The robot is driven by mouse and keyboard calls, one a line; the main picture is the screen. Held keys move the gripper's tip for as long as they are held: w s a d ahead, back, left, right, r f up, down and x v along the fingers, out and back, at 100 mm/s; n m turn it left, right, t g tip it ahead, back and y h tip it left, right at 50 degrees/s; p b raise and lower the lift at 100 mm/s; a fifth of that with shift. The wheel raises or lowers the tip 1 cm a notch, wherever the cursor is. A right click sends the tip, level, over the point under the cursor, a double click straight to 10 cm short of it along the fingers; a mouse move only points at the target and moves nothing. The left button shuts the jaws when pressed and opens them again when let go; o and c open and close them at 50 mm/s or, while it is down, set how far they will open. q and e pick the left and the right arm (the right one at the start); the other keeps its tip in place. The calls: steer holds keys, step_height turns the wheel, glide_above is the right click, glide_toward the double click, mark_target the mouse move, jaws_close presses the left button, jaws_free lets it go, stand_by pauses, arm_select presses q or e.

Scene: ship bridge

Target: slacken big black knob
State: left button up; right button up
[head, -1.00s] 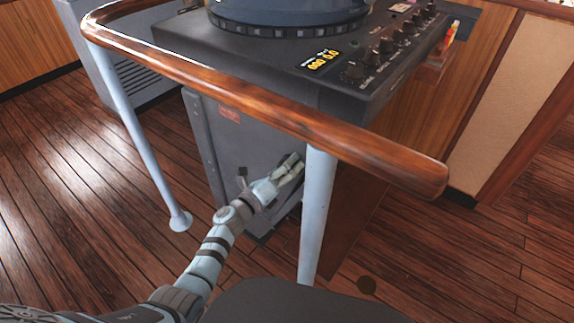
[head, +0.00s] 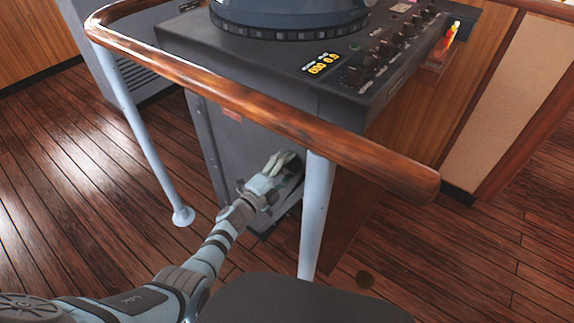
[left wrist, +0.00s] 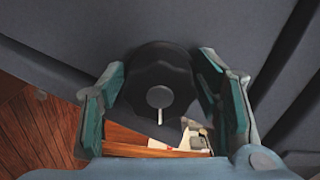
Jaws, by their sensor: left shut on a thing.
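In the head view my left gripper (head: 283,167) is at the lower front of the grey console cabinet (head: 235,145), left of a rail post. The knob is hidden there by the gripper. My right gripper is not in view.
A wooden handrail (head: 260,118) curves across above my left arm. Its pale blue posts stand at the right (head: 314,215) and left (head: 150,150), with my arm between them. The console top (head: 290,60) carries small knobs and a lit display. Open plank floor lies around.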

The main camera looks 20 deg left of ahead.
arm_select(q)
steer(key=n, duration=0.4)
steer(key=n+p, duration=0.1)
steer(key=n, duration=0.1)
steer(key=shift+s+d+f, duration=0.1)
steer(key=shift+s+f, duration=0.05)
steer(key=shift+f, duration=0.15)
steer(key=n, duration=0.6)
steer(key=shift+d+f+p, duration=0.1)
steer(key=shift+f+p, duration=0.05)
steer(key=shift+p, duration=0.25)
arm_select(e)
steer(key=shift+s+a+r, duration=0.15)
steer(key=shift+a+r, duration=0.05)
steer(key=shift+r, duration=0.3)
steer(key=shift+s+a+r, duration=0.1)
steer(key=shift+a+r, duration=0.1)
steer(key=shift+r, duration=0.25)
arm_select(q)
steer(key=o, duration=1)
steer(key=shift+c, duration=0.2)
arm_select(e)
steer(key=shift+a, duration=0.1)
arm_select(q)
steer(key=shift+s, duration=0.1)
